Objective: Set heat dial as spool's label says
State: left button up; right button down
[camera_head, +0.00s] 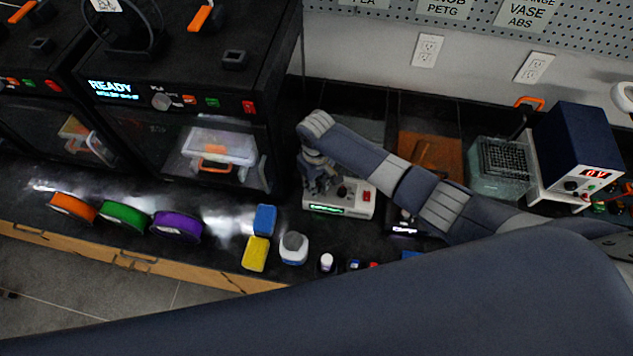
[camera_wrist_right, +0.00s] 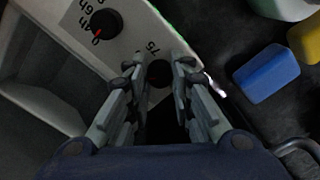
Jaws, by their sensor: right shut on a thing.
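My right gripper (camera_head: 318,178) reaches down onto a white box (camera_head: 358,204) with a green-lit strip and a red button. In the right wrist view, its fingers (camera_wrist_right: 159,82) are shut on a black dial (camera_wrist_right: 158,74) with a red mark; "75" is printed beside it. The rest of its scale is hidden by the fingers. A second black dial (camera_wrist_right: 104,24), with hour markings and a red pointer, is farther left on the panel. Orange (camera_head: 73,207), green (camera_head: 124,216) and purple (camera_head: 177,226) spools lie on the bench at left; no label on them is readable. My left gripper is out of view.
Two black printers stand at left; one display (camera_head: 113,90) reads READY. Blue (camera_head: 265,219) and yellow (camera_head: 255,253) blocks and a white jar (camera_head: 293,248) are left of the box. A dark blue power unit (camera_head: 577,150) stands at right. Signs (camera_head: 527,13) on the pegboard name materials.

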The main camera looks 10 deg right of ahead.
jog(key=c, duration=1.5)
grip_release()
jog(key=shift+w+r, duration=0.1)
jog(key=shift+o, duration=0.7)
notch_tip(320, 180, up, 12)
